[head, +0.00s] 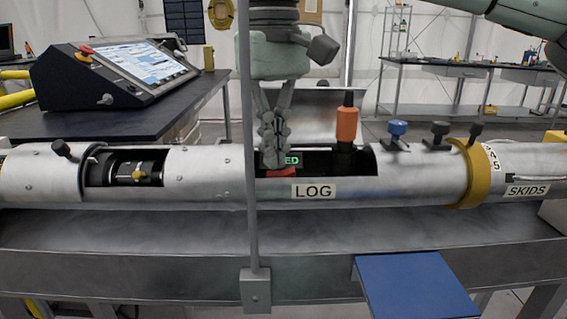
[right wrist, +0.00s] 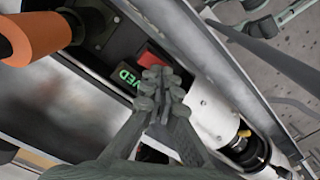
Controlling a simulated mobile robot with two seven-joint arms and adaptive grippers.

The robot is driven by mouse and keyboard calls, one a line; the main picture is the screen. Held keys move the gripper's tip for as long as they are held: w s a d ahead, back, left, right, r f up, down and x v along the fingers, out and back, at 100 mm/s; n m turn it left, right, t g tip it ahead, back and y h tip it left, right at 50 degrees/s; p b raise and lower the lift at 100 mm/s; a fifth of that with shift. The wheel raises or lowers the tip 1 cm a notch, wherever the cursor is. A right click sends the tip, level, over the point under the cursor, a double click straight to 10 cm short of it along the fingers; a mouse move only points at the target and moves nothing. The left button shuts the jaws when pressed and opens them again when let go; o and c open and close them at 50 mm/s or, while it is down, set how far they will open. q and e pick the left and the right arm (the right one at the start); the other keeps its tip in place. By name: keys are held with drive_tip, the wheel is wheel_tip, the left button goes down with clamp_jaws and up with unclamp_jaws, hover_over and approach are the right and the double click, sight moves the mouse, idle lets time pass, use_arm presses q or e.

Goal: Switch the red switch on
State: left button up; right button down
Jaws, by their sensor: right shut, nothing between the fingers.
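The red switch (head: 283,172) sits in the open cutout of the grey metal tube, above the LOG label. It also shows in the right wrist view (right wrist: 150,56) as a red block in a dark recess, beside lit green lettering (right wrist: 127,75). My right gripper (head: 273,160) points down into the cutout, right at the switch. Its fingers are shut and empty. In the right wrist view the fingertips (right wrist: 162,78) overlap the switch's near edge and hide part of it. I cannot tell whether they touch it. My left gripper is not in view.
An orange-handled part (head: 347,124) stands upright in the same cutout, to the right. Blue (head: 397,129) and black knobs (head: 439,130) top the tube further right. A thin grey post (head: 248,220) rises in front, just left of the gripper. A console (head: 115,75) stands back left.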

sight(274, 174)
wheel_tip(274, 174, up, 2)
drive_tip(key=shift+r+p, duration=0.1)
drive_tip(key=shift+p, duration=0.8)
drive_tip(key=shift+r+p, duration=0.65)
drive_tip(key=shift+r, duration=1.3)
